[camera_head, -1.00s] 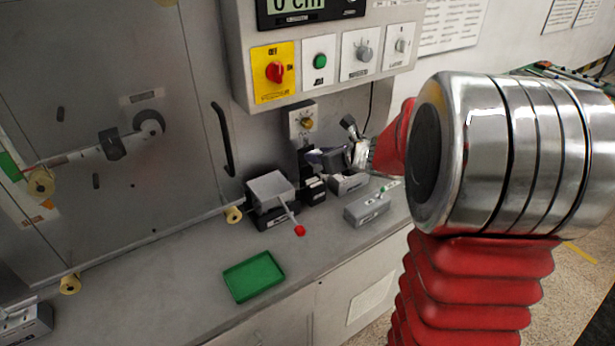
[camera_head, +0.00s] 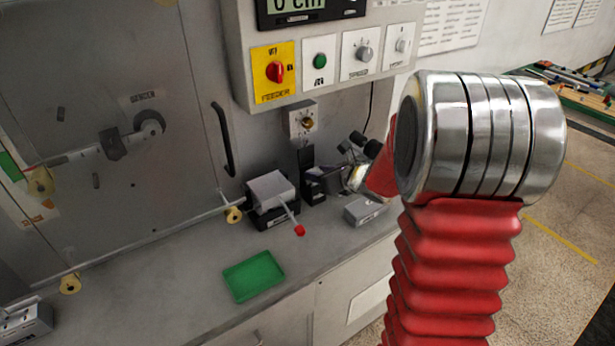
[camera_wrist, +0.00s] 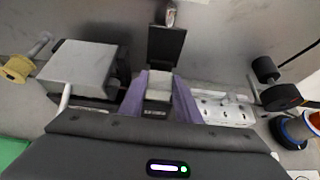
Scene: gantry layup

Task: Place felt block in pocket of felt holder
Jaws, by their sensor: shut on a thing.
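In the wrist view my gripper (camera_wrist: 161,88) has two purple fingers shut on a small pale block, the felt block (camera_wrist: 158,95). The block is between the fingertips, just in front of and over the black felt holder (camera_wrist: 166,46), which has an upright back plate. The holder also shows in the head view (camera_head: 307,160) against the back wall. Whether the block is inside the pocket cannot be told; the fingers hide the pocket's sides.
A grey box with a red-knobbed lever (camera_head: 270,188) stands close left of the holder. A grey block-shaped fixture (camera_head: 363,209) is to the right. A green tray (camera_head: 253,276) lies at the front. The control panel (camera_head: 330,55) overhangs above.

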